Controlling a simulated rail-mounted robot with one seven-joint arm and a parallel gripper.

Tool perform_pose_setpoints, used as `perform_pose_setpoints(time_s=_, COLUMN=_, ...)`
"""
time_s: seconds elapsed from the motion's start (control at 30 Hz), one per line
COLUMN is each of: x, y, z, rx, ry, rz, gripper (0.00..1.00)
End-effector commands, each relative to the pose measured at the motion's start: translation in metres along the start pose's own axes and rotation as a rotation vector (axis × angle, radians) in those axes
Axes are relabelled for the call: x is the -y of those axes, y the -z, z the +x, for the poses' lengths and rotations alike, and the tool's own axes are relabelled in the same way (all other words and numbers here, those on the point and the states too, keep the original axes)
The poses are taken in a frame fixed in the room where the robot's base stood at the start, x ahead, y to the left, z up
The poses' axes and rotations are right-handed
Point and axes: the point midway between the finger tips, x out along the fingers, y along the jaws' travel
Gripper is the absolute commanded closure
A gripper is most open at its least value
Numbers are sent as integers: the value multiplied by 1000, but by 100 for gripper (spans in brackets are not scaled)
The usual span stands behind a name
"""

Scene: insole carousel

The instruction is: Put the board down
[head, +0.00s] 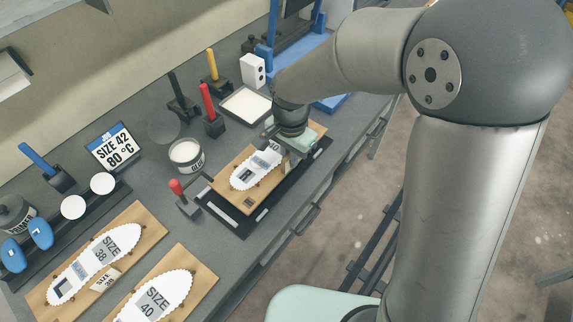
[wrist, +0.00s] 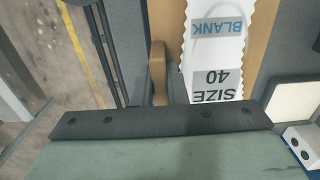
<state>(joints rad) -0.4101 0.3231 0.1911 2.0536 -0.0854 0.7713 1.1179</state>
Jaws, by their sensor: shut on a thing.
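My gripper (head: 293,152) is shut on the far right end of a wooden board (head: 222,182). The board carries a white, scallop-edged insole (head: 245,178) with grey labels. In the wrist view the insole (wrist: 215,50) reads SIZE 40 and BLANK, upside down, beside a wooden strip (wrist: 158,75). The board is over a black frame (head: 240,220) with white marks, near the bench's front edge. I cannot tell whether it rests on the frame or hangs just above it. My gripper and wrist hide the board's far end.
A red-handled clamp (head: 183,196) stands just left of the frame. A labelled jar (head: 186,155), a white tray (head: 245,105) and more coloured-handled tools stand behind. A SIZE 42 sign (head: 113,147) stands further left. Boards marked SIZE 38 (head: 130,218) and SIZE 40 (head: 203,282) lie in front.

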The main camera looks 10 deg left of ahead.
Motion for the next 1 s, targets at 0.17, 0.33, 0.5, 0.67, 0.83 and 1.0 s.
perform_pose_setpoints(time_s=0.17, x=4, y=-12, z=14, rx=2, ry=-3, rz=-4, gripper=100)
perform_pose_setpoints(time_s=0.33, x=3, y=-10, z=38, rx=1, ry=-2, rz=0, gripper=100)
perform_pose_setpoints(time_s=0.5, x=3, y=-10, z=43, rx=-1, ry=1, rz=-1, gripper=100)
perform_pose_setpoints(time_s=0.67, x=4, y=-9, z=43, rx=-1, ry=1, rz=0, gripper=100)
perform_pose_setpoints(time_s=0.83, x=3, y=-10, z=45, rx=0, ry=0, rz=0, gripper=71)
perform_pose_setpoints(time_s=1.0, x=3, y=-9, z=45, rx=0, ry=0, rz=0, gripper=66)
